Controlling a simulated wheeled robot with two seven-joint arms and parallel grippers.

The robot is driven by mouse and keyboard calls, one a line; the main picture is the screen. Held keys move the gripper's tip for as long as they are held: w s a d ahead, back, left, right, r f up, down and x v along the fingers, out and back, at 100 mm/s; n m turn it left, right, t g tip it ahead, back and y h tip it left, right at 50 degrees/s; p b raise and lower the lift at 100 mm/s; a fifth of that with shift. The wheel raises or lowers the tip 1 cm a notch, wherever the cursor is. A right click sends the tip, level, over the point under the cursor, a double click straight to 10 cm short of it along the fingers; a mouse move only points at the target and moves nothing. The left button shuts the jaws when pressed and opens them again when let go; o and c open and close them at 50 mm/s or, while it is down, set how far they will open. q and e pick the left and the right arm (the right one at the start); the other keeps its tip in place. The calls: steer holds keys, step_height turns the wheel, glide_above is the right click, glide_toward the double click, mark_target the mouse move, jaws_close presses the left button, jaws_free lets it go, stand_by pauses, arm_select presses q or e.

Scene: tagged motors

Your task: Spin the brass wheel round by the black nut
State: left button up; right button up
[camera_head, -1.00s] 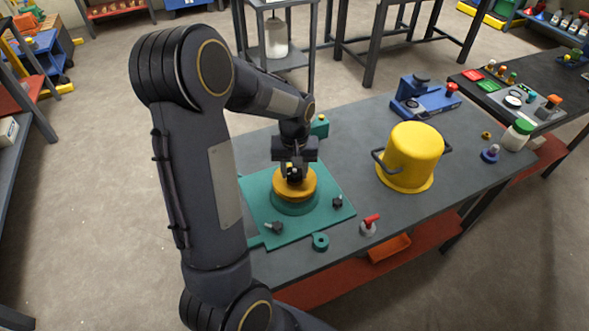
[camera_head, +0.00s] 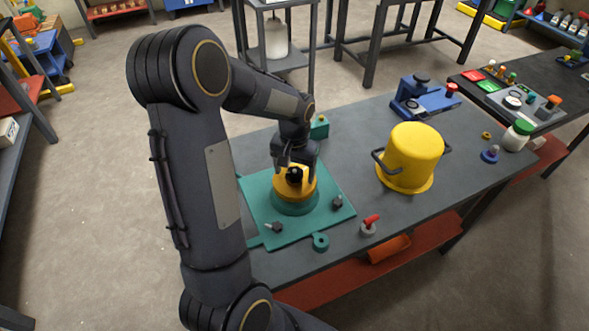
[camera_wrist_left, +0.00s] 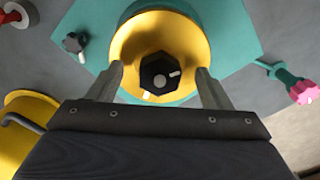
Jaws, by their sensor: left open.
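The brass wheel (camera_head: 301,193) lies flat on a round teal base (camera_head: 290,208) on a teal plate (camera_head: 268,232). The black nut (camera_head: 294,174) stands at the wheel's middle. My left gripper (camera_head: 295,170) is over the wheel with its fingers open, one on each side of the nut. In the left wrist view the wheel (camera_wrist_left: 195,40) is ahead, and the hexagonal nut (camera_wrist_left: 155,68) sits between the two fingertips (camera_wrist_left: 159,74) with a gap on both sides. The nut's top has a pale dot and a light mark. My right gripper is not in view.
Two dark knobs (camera_head: 337,202) (camera_head: 276,227) are on the plate near the wheel. A yellow pot (camera_head: 412,155) stands to the right, and a red-handled piece (camera_head: 369,224) at the front edge. A teal block (camera_head: 319,127) is behind. Grey table is clear between them.

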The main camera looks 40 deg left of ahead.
arm_select(q)
steer(key=n, duration=0.4)
steer(key=shift+f, duration=0.25)
steer(key=n, duration=0.4)
steer(key=shift+n+p, duration=0.3)
steer(key=shift+n, duration=0.7)
steer(key=n+p, duration=0.1)
steer(key=n, duration=0.4)
steer(key=shift+r+p, duration=0.15)
steer(key=shift+p, duration=0.15)
